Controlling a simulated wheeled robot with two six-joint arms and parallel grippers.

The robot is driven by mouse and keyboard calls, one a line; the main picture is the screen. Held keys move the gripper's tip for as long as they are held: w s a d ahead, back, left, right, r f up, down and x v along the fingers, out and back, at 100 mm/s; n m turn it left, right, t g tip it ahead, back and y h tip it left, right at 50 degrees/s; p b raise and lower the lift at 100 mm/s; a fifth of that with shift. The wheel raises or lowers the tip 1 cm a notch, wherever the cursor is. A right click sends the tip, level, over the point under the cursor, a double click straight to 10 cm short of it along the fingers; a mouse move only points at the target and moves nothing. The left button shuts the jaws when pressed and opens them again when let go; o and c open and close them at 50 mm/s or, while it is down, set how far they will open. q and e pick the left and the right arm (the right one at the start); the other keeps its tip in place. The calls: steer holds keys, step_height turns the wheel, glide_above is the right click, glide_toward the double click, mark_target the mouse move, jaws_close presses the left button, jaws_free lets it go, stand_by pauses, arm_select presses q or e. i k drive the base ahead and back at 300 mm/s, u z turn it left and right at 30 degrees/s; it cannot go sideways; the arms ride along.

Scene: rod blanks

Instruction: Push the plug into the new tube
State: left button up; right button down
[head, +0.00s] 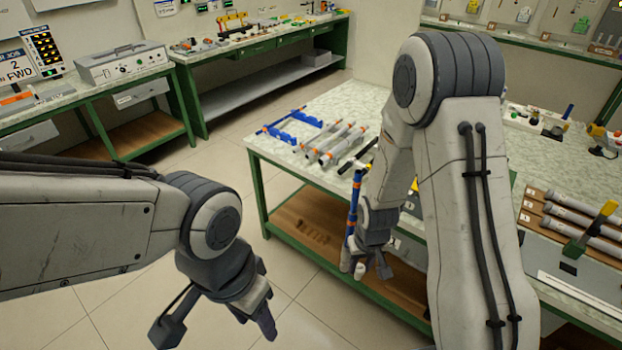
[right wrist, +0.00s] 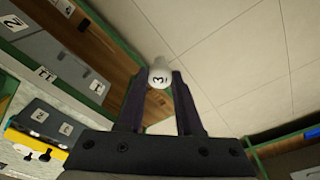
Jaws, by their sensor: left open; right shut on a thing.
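My left gripper (head: 254,320) is open and empty above the floor, apart from the right one. Grey tubes with orange bands (head: 341,143) lie on the table.
A blue rack piece (head: 292,127) lies beside the tubes. A numbered rack (head: 584,222) at the right holds several grey tubes. The middle table's green front edge (head: 300,180) is close behind my right gripper. Open floor (head: 215,155) lies at left.

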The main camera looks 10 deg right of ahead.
mark_target(358, 179)
steer(key=u, duration=1.5)
steer(key=i, duration=1.35)
steer(key=z, duration=1.95)
